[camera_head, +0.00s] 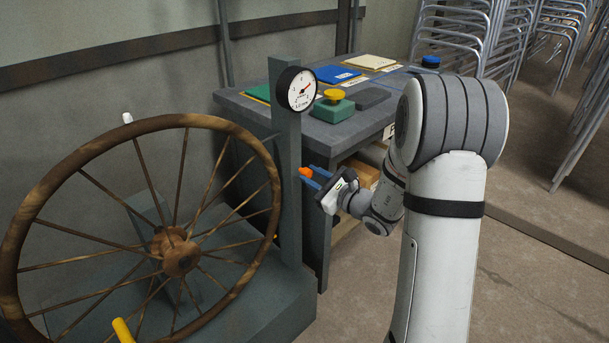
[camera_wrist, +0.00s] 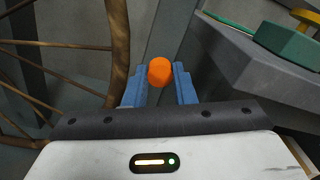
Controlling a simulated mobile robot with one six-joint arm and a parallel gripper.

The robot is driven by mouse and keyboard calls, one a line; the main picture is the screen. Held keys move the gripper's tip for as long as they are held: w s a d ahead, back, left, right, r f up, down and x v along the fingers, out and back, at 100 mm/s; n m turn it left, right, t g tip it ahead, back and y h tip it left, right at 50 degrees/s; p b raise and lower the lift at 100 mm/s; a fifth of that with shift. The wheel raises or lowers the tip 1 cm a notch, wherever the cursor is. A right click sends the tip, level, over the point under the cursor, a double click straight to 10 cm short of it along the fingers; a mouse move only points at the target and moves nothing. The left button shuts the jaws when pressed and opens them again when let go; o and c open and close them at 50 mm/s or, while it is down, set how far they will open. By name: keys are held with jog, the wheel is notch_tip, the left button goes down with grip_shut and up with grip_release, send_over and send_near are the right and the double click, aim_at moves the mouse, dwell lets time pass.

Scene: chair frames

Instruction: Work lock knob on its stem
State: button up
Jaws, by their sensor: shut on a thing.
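The orange lock knob (camera_head: 305,173) is on the side of the grey-green post (camera_head: 289,208), below the round gauge (camera_head: 297,89). My gripper (camera_head: 308,176) reaches it from the right, with its blue fingers on either side of it. In the wrist view the knob (camera_wrist: 160,72) sits between the two blue fingertips (camera_wrist: 160,78). The gripper is shut on the knob. The stem behind the knob is hidden.
A large wooden spoked wheel (camera_head: 181,252) stands left of the post. A grey workbench (camera_head: 340,135) with a green box (camera_head: 332,110) and yellow button stands close behind my gripper. Stacked metal chairs (camera_head: 470,30) are at the back right.

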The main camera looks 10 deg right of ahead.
jog(key=shift+w+a, duration=0.45)
grip_shut()
jog(key=o, duration=1)
grip_release()
jog(key=shift+d, duration=0.15)
